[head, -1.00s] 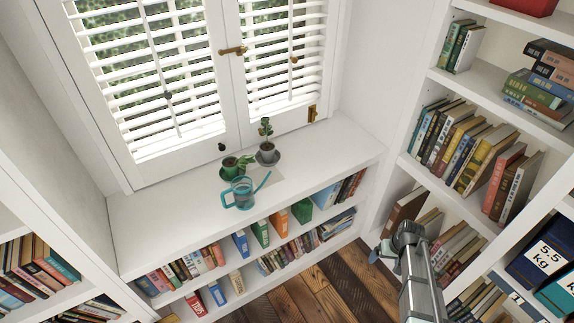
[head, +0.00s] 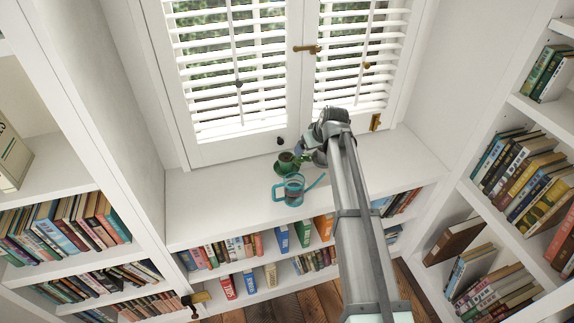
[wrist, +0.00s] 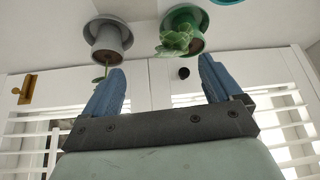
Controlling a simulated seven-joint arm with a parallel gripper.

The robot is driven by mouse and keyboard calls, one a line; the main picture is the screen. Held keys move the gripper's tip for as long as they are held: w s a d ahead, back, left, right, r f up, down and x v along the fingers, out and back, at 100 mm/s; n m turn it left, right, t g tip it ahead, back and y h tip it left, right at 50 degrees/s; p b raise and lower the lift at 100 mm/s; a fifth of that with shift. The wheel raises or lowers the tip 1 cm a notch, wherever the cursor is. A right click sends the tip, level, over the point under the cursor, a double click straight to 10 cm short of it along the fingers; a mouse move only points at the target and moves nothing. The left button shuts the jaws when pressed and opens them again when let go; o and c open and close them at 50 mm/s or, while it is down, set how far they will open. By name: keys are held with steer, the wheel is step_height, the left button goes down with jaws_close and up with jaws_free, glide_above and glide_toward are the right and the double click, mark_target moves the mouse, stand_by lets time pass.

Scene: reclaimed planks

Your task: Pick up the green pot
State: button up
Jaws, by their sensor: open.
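The green pot (head: 290,166) holds a small leafy plant and stands on its saucer on the white sill, just left of my gripper in the head view. In the wrist view the green pot (wrist: 192,44) sits in its green saucer, ahead of my fingers and toward the right one. My gripper (wrist: 158,78) is open, with its two blue fingers apart and nothing between them. In the head view my gripper (head: 308,150) is partly hidden by my wrist. It appears apart from the pot.
A grey pot (wrist: 107,40) with a plant stands close left of the green pot in the wrist view; my arm hides it in the head view. A teal watering can (head: 291,190) stands in front. Shuttered windows (head: 235,70) rise behind. The sill's left side is clear.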

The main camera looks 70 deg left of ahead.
steer(key=s+a+r, duration=0.1)
steer(key=s+a, duration=0.1)
steer(key=s, duration=0.2)
glide_toward(286, 158)
steer(key=shift+a+f+n, duration=0.3)
steer(key=shift+a+f, duration=0.65)
steer(key=shift+f, duration=0.25)
steer(key=shift+d+x, duration=0.15)
steer(key=shift+x, duration=1.4)
steer(key=shift+d+x, duration=0.2)
steer(key=shift+x, duration=1.3)
steer(key=shift+s+f, duration=0.2)
steer(key=c, duration=1.4)
steer(key=shift+r, duration=6.5)
steer(key=shift+c, duration=0.2)
